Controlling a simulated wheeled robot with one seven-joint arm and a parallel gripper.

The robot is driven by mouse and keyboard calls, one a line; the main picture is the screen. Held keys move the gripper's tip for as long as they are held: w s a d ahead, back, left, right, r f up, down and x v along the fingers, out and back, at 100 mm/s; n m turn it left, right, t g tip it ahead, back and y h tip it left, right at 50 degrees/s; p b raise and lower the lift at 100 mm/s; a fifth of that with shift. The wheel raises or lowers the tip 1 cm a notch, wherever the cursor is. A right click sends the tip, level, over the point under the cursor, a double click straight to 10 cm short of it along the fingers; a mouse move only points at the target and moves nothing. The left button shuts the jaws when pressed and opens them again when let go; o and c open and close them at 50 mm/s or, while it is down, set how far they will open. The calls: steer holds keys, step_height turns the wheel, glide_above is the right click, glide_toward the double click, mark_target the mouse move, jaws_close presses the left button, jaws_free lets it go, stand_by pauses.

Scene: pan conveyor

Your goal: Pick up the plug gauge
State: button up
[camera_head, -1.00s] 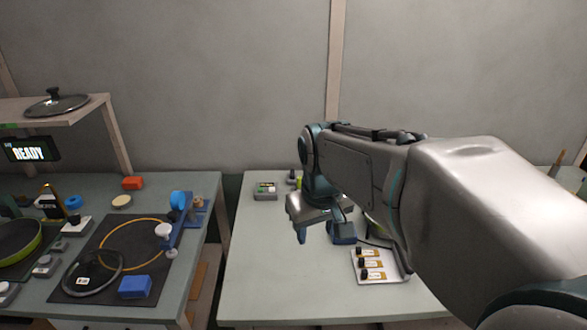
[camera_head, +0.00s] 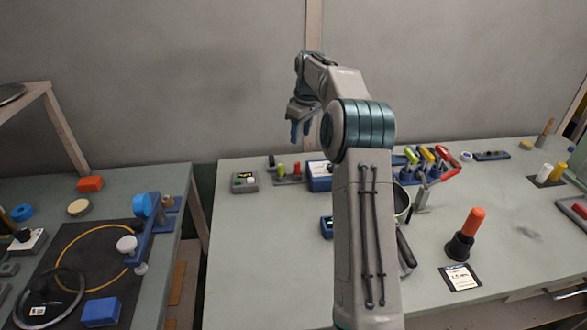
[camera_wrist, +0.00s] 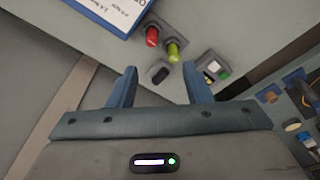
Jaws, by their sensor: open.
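A green peg (camera_head: 282,170) and a red peg (camera_head: 297,168) stand on a small grey holder near the back left of the middle table. They look like the plug gauge, but I cannot be sure. In the wrist view the red peg (camera_wrist: 152,36) and green peg (camera_wrist: 173,52) are beyond my fingers, with a dark oval piece (camera_wrist: 158,74) nearer. My gripper (camera_head: 300,132) is open and empty, pointing down above the back of the table. It also shows in the wrist view (camera_wrist: 160,72), apart from the pegs.
A blue box (camera_head: 319,177) with a label stands right of the pegs, and a grey button box (camera_head: 244,182) left. An orange-handled black tool (camera_head: 470,228) stands at the front right. A pan is partly hidden by my arm. The table's left front is clear.

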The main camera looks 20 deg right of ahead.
steer(key=w+f, duration=0.1)
glide_above(297, 163)
steer(key=f, duration=0.5)
steer(key=s+f, duration=0.1)
steer(key=f, duration=0.2)
steer(key=shift+a, duration=0.1)
steer(key=shift+w+f+p, duration=0.2)
steer(key=shift+f, duration=1.25)
steer(key=shift+w+f+p, duration=0.15)
steer(key=shift+f, duration=1.25)
steer(key=c, duration=1)
